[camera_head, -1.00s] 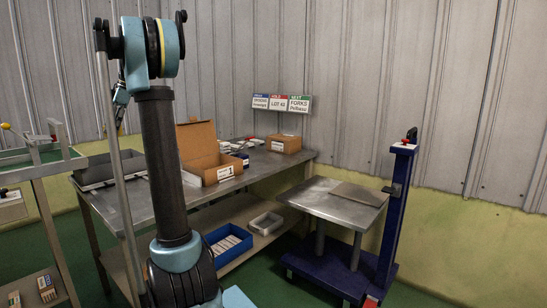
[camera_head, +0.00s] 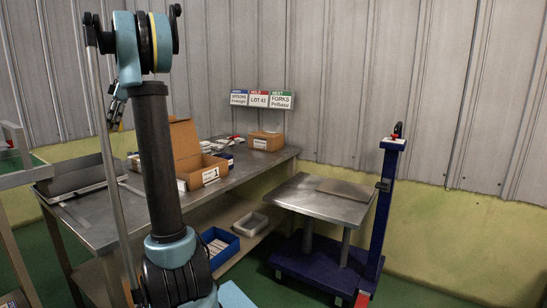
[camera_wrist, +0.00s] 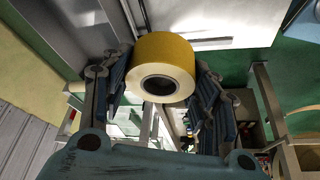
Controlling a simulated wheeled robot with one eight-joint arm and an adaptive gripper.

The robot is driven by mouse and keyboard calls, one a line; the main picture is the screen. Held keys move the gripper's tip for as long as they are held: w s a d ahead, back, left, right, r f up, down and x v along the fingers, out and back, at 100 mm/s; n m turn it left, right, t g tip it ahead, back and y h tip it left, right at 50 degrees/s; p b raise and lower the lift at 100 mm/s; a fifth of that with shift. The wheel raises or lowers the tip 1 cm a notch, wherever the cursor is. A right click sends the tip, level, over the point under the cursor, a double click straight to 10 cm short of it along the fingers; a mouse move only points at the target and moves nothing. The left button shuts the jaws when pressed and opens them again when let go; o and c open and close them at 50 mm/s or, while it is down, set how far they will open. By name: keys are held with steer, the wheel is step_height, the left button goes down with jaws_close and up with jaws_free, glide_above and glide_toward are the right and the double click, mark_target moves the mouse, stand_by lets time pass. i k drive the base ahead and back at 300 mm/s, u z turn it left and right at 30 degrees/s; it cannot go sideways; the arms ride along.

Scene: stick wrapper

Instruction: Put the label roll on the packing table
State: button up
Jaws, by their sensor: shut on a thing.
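The label roll (camera_wrist: 163,67) is a yellow roll with a pale side and a dark round core, in the wrist view. My gripper (camera_wrist: 160,85) is shut on it, with a dark jointed finger on each side of the roll. In the head view my gripper (camera_head: 116,108) shows only in part, beside my arm at the left; the roll cannot be made out clearly there. The packing table (camera_head: 95,225) is a grey metal-topped table with a lower shelf, behind my arm. The gripper is up above table height at its left end.
On the table are a grey tray (camera_head: 85,178), an open cardboard box (camera_head: 208,172) and a smaller carton (camera_head: 265,141). A blue bin (camera_head: 219,246) sits on the lower shelf. A blue lift cart (camera_head: 322,204) stands at right. Bare tabletop shows at the front left.

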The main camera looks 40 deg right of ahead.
mark_target(253, 158)
steer(key=z, duration=1.3)
steer(key=i, duration=1)
steer(key=u, duration=0.05)
